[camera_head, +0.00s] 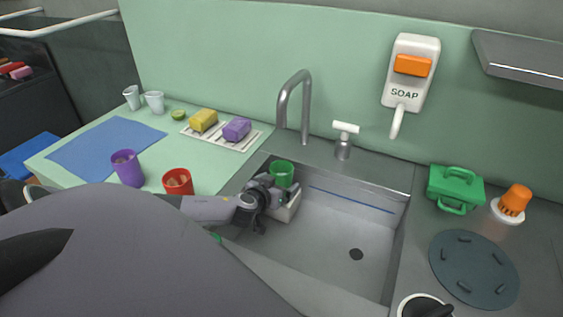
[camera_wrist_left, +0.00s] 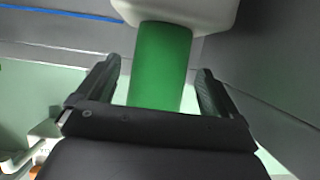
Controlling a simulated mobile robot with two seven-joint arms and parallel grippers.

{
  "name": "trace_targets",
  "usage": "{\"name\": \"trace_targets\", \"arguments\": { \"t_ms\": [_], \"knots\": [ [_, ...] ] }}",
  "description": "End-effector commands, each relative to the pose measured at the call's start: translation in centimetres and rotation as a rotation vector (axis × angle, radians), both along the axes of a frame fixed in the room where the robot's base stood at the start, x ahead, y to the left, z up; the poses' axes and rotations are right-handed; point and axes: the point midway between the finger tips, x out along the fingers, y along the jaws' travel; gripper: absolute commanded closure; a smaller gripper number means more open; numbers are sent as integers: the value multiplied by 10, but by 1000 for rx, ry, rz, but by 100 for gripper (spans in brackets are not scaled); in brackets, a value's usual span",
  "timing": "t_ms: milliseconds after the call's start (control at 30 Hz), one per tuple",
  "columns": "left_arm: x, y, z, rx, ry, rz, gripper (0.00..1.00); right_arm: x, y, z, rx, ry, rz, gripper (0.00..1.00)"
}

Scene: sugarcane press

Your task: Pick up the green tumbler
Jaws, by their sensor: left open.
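The green tumbler (camera_head: 282,174) is in the left part of the sink, at the far end of my left gripper. My left gripper (camera_head: 281,190) reaches into the sink from the left, and its fingers are partly hidden in the head view. In the left wrist view the green tumbler (camera_wrist_left: 160,62) stands between the two open fingers of my left gripper (camera_wrist_left: 157,85), with a gap visible on each side. A pale block-like thing (camera_head: 288,208) is just below the tumbler and fingers in the head view. My right gripper is not in view.
The metal sink (camera_head: 335,235) surrounds the gripper, with a faucet (camera_head: 290,100) behind it. A red cup (camera_head: 177,182) and a purple cup (camera_head: 127,168) stand on the left counter. A sponge rack (camera_head: 215,140) is behind. The sink's right part is clear.

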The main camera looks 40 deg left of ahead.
Motion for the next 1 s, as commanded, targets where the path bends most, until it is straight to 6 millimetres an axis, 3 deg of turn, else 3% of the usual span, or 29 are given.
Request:
{"name": "trace_targets", "arguments": {
  "t_ms": [200,567,667,767,867,1000],
  "knots": [
    [18,4,-9,0,-1,0,6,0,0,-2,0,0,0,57],
    [22,6,-11,-1,1,-1,6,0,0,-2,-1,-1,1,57],
    [22,6,-11,-1,1,-1,32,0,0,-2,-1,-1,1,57],
    [22,6,-11,-1,1,-1,64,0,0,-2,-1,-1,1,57],
    [23,6,-10,0,0,0,72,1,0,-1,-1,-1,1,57],
    [22,6,-10,0,0,0,73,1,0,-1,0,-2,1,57]
  ]
}}
